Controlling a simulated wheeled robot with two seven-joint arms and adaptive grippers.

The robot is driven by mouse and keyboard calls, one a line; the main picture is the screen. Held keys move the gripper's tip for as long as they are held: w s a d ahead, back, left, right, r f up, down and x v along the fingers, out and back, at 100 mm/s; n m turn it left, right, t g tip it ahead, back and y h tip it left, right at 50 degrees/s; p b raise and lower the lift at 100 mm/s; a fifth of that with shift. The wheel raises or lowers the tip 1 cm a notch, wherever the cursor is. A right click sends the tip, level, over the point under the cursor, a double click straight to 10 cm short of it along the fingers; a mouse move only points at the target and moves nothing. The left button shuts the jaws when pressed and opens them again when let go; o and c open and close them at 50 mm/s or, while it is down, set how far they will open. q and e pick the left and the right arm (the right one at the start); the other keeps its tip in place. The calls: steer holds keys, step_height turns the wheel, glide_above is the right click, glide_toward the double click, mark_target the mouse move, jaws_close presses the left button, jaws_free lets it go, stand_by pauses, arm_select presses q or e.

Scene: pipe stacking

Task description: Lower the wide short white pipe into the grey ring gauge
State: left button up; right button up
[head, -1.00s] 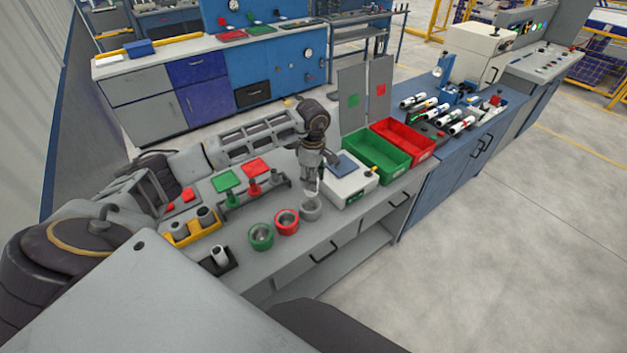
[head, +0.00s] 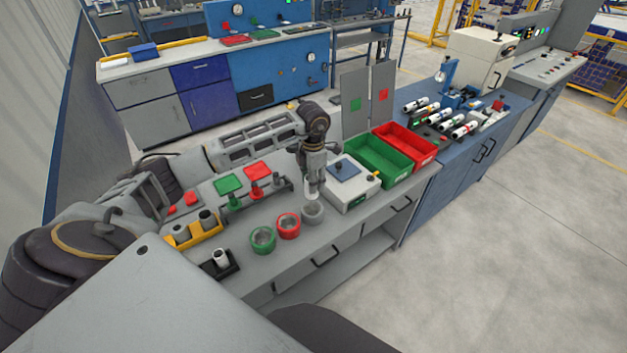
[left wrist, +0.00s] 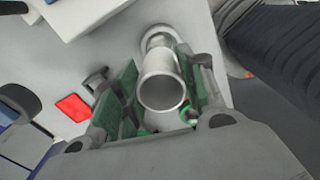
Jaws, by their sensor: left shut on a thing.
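My left gripper (head: 312,184) is upright just above the grey ring gauge (head: 313,212), fingers pointing down. It is shut on the wide short white pipe (left wrist: 162,92), which shows between its green-padded fingers in the left wrist view, open end towards the camera. In the head view a little of the white pipe (head: 312,195) shows under the fingers, at the ring's upper edge. The ring also shows beyond the pipe's far end in the left wrist view (left wrist: 156,36). I cannot tell whether the pipe's lower end is inside the ring. My right gripper is not in view.
A red ring gauge (head: 288,226) and a green one (head: 262,240) stand to the left of the grey one. A white box device (head: 352,190) stands close on the right, with green (head: 378,166) and red bins beyond. A yellow tray (head: 193,236) holds grey pipes.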

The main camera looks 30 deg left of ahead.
mark_target(312, 196)
arm_select(q)
steer(key=n, duration=0.6)
steer(key=shift+a, duration=0.15)
steer(key=n, duration=0.7)
steer(key=shift+s, duration=0.1)
steer(key=shift+f, duration=0.15)
stand_by(0.5)
steer(key=shift+f+b, duration=2.25)
steer(key=shift+f, duration=1.25)
steer(key=shift+f, duration=0.25)
steer(key=shift+f, duration=0.15)
